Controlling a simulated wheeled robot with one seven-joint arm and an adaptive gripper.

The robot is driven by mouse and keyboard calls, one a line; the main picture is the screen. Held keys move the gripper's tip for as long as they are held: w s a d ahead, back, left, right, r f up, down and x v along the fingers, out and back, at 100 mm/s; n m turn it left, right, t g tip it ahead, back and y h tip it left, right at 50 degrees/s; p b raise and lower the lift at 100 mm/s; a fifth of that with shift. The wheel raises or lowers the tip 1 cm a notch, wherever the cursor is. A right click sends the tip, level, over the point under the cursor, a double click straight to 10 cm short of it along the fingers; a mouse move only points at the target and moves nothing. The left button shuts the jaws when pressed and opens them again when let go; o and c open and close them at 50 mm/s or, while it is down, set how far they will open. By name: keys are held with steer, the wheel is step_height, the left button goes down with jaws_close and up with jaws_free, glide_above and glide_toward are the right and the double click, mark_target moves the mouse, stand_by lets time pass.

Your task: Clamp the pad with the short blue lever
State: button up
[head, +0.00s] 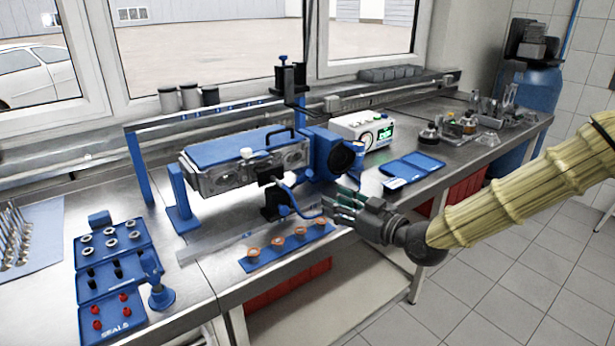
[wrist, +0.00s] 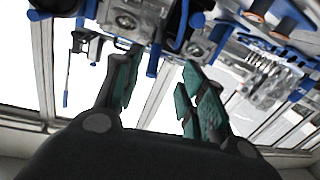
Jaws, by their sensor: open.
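A grey cylinder head (head: 230,176) with a blue top plate sits in a blue stand. At its front right is a small black block (head: 270,174), which may be the pad. Below and right of it, a curved blue lever (head: 303,211) with pale knobs stands by a black support (head: 273,206). I cannot tell whether the lever has clamped anything. My gripper (head: 340,203) is just right of the lever, pointing left toward it. In the wrist view, its green fingers (wrist: 160,90) are spread with nothing held, and blue bars (wrist: 153,60) show beyond them.
A blue strip with several copper-coloured rings (head: 299,233) lies below at the bench's front edge. Blue seal trays (head: 112,263) are at left. A blue post (head: 138,165) rises left of the stand.

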mark_target(307, 175)
steer(key=shift+n+y, duration=0.3)
steer(key=shift+y, duration=0.1)
steer(key=r+x, duration=0.1)
steer(key=x, duration=0.2)
steer(key=p+x, duration=0.1)
steer(key=x, duration=0.3)
steer(key=r+p+x, duration=0.1)
steer(key=x, duration=0.3)
steer(key=shift+w+d+r, duration=0.1)
steer(key=shift+w+r, duration=0.1)
steer(key=shift+r, duration=0.15)
jaws_close()
